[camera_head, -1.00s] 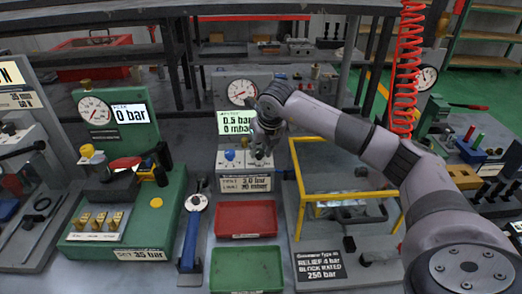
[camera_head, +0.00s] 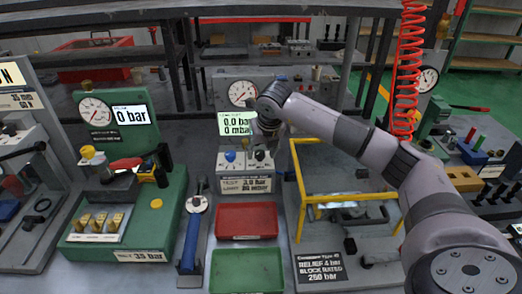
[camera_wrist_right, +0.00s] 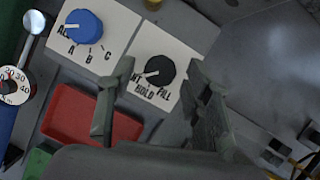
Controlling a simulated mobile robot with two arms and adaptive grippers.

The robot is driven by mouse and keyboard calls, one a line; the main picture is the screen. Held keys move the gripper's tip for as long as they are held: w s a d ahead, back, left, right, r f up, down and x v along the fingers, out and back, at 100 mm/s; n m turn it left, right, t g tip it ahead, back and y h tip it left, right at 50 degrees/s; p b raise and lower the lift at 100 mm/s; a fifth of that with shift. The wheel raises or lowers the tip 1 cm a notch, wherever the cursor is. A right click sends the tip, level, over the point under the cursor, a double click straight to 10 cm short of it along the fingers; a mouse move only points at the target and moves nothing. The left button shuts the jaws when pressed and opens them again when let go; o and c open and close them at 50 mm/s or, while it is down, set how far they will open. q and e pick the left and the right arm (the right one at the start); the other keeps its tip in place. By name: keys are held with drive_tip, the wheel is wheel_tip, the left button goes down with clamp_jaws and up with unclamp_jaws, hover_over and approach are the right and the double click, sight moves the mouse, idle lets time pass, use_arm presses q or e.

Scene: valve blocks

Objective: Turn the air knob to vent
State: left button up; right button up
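The air knob (camera_wrist_right: 159,70) is a round black knob on a white plate marked VENT, HOLD and FILL. In the right wrist view its white pointer line points left, toward the VENT label. My right gripper (camera_wrist_right: 152,75) is open, with one finger on each side of the knob and a visible gap to both. In the head view my right gripper (camera_head: 265,138) hangs over the test panel and partly hides the knob. The panel's display (camera_head: 236,123) reads 0.0 bar and 0 mbar. My left gripper is not in view.
A blue selector knob (camera_wrist_right: 84,26) sits left of the air knob. A red tray (camera_head: 247,220) and a green tray (camera_head: 247,272) lie in front of the panel. A yellow frame (camera_head: 345,198) stands to the right. A gauge (camera_head: 242,93) is behind.

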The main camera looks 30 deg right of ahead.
drive_tip(key=shift+r, duration=0.15)
drive_tip(key=v, duration=1.1)
drive_tip(key=shift+s+r, duration=0.3)
drive_tip(key=shift+r, duration=0.1)
